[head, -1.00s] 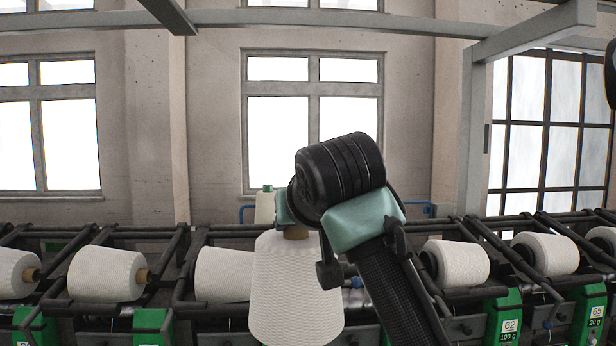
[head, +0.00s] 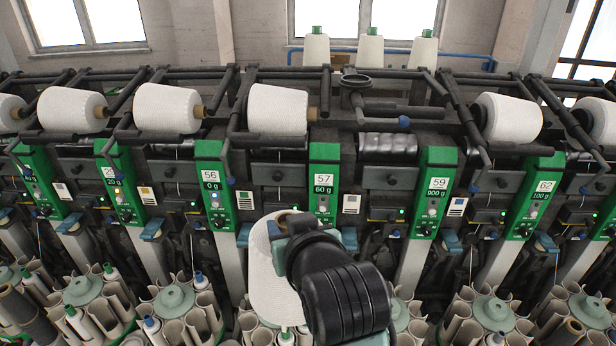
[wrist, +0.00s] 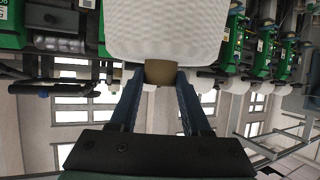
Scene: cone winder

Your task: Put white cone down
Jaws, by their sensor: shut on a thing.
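A large white cone (head: 268,275) hangs from my gripper (head: 283,222) in the head view, in front of the winder's green panels. The wrist view shows the same cone (wrist: 165,35) with its brown tube end (wrist: 160,73) between the two fingers of my gripper (wrist: 160,80). The fingers are shut on that tube end. My wrist hides the right side of the cone in the head view.
White cones (head: 278,110) lie along the winder's upper rail, with an empty holder (head: 358,82) right of them. Three upright cones (head: 370,52) stand behind. Green panels (head: 323,185) line the front. Round magazines (head: 175,300) with tubes and bobbins fill the space below.

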